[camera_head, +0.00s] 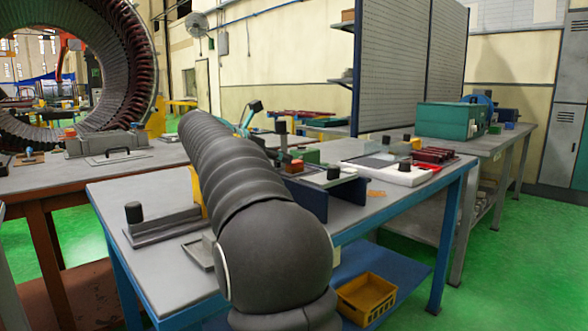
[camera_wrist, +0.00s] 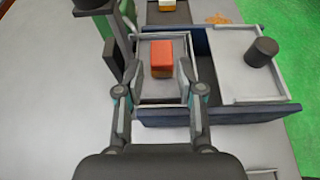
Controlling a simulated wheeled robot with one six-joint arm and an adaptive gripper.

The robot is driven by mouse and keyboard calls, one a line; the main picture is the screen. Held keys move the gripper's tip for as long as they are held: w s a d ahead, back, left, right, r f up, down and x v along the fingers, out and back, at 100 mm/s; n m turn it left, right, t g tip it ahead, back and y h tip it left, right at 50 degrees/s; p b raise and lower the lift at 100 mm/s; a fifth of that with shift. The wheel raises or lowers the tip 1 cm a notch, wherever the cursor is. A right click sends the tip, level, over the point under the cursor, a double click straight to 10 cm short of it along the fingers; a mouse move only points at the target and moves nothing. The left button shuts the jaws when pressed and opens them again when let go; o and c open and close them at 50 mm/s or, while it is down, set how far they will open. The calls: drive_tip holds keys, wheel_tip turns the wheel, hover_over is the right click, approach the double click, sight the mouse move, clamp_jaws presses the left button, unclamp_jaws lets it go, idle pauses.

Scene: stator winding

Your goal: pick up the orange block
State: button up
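The orange block (camera_wrist: 161,58) sits upright in a shallow light grey tray (camera_wrist: 152,99), near the middle of the wrist view. My gripper (camera_wrist: 159,69) is open, with one finger to each side of the block in the picture and visible space between them and it. Whether the fingertips are at the block's height I cannot tell. In the head view a reddish-orange block (camera_head: 292,167) shows just past my arm, and my arm hides the gripper's fingers.
A dark blue fixture wall (camera_wrist: 220,116) stands right beside the tray. A grey plate with a black knob (camera_wrist: 262,51) lies to the right. A dark post (camera_wrist: 118,32) rises close to the left finger. A yellow crate (camera_head: 366,297) sits on the lower shelf.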

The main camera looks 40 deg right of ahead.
sight(297, 160)
drive_tip(key=shift+x, duration=3.55)
drive_tip(key=shift+r, duration=0.15)
clamp_jaws()
